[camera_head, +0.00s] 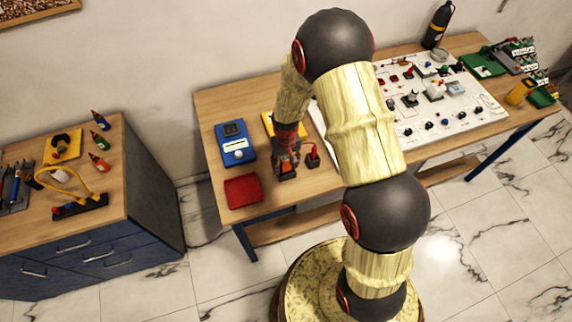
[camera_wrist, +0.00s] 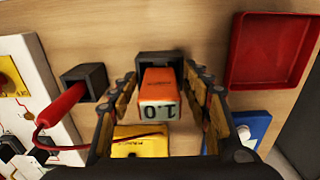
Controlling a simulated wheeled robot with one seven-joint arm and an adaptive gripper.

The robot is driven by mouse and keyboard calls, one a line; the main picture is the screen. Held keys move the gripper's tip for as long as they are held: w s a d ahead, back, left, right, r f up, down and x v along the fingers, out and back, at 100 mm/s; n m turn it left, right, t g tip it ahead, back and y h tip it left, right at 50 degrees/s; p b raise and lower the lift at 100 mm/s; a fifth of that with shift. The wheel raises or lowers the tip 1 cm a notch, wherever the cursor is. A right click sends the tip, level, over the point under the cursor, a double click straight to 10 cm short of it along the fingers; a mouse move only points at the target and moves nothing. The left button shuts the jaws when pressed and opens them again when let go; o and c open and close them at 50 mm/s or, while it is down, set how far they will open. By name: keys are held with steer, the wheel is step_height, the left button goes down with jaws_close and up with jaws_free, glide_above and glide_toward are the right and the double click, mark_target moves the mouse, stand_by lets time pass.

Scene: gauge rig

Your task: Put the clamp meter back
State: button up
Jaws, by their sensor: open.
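The orange meter with a small grey display, which looks like the clamp meter (camera_wrist: 159,89), stands in a dark block holder (camera_wrist: 158,59) in the wrist view. My gripper (camera_wrist: 158,80) is open, with one finger on each side of the meter; gaps show between the fingers and its body. In the head view my gripper (camera_head: 287,150) is low over the same dark holder (camera_head: 286,174) near the table's front left. Part of the meter is hidden by the gripper there. A yellow pad (camera_wrist: 140,144) lies close by.
A red tray (camera_head: 243,191) and a blue meter (camera_head: 235,145) are left of the gripper. A second dark holder (camera_wrist: 84,82) with a red-handled probe (camera_wrist: 62,103) stands beside it. A white panel (camera_head: 440,100) fills the table's right. A cabinet (camera_head: 100,205) stands apart at left.

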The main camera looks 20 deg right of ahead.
step_height(320, 180, up, 12)
steer(key=shift+f, duration=0.1)
steer(key=s+r+t, duration=0.2)
steer(key=s+r, duration=0.5)
steer(key=r, duration=0.6)
steer(key=s+r+t, duration=0.2)
steer(key=s+r, duration=0.4)
steer(key=r, duration=0.7)
steer(key=s+r+t, duration=0.1)
steer(key=s+r, duration=0.2)
steer(key=s, duration=0.6)
steer(key=shift+r+t, duration=0.3)
steer(key=shift+f, duration=0.15)
step_height(320, 180, down, 14)
steer(key=b, duration=1.3)
steer(key=shift+r+b, duration=0.2)
steer(key=shift+b, duration=0.1)
steer(key=shift+w, duration=0.1)
